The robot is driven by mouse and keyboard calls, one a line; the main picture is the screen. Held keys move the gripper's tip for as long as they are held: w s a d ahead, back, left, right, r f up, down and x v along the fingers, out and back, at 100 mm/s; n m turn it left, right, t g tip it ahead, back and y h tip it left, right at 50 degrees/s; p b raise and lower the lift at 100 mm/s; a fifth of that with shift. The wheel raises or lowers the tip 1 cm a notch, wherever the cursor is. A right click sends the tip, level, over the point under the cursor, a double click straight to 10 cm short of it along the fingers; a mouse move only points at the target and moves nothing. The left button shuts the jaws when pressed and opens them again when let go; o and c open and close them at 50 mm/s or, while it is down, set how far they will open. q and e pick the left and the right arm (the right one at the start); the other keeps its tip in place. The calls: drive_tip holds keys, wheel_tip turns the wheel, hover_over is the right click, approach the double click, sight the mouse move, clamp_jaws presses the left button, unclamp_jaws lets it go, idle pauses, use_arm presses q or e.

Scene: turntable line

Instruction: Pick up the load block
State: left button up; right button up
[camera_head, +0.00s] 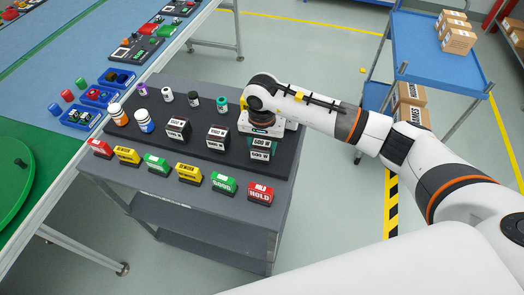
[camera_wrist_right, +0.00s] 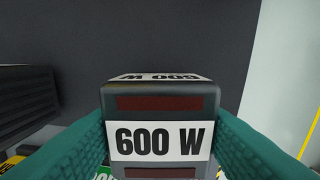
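The 600 W load block (camera_head: 261,143) is a dark block with white labels, at the right end of a row on the dark mat. It also fills the middle of the right wrist view (camera_wrist_right: 160,104). My right gripper (camera_head: 262,152) comes down over it from above. In the right wrist view, the teal fingers (camera_wrist_right: 160,140) press against both sides of the block. I cannot tell whether the block rests on the mat or is slightly raised. Two similar load blocks, one in the middle (camera_head: 217,138) and one at the left (camera_head: 178,130), stand beside it. My left gripper is out of view.
Coloured sign blocks, including a red HOLD block (camera_head: 260,194) and a green GOOD block (camera_head: 223,183), line the front of the grey cart (camera_head: 225,240). Bottles (camera_head: 145,121) and small weights stand behind. A blue shelf cart (camera_head: 425,60) stands at the right.

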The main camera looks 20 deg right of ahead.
drive_tip(key=shift+w+r, duration=0.1)
drive_tip(key=c, duration=0.6)
wheel_tip(320, 180, up, 9)
drive_tip(key=b, duration=0.3)
drive_tip(key=shift+r, duration=0.45)
drive_tip(key=s+d+n, duration=0.1)
drive_tip(key=s+n, duration=0.1)
drive_tip(key=s, duration=0.2)
drive_tip(key=s+d+f+n, duration=0.1)
drive_tip(key=s+n, duration=0.1)
drive_tip(key=s, duration=0.3)
drive_tip(key=s+d+f+n, duration=0.1)
drive_tip(key=s+d+n, duration=0.1)
drive_tip(key=s, duration=0.3)
drive_tip(key=shift+f, duration=0.1)
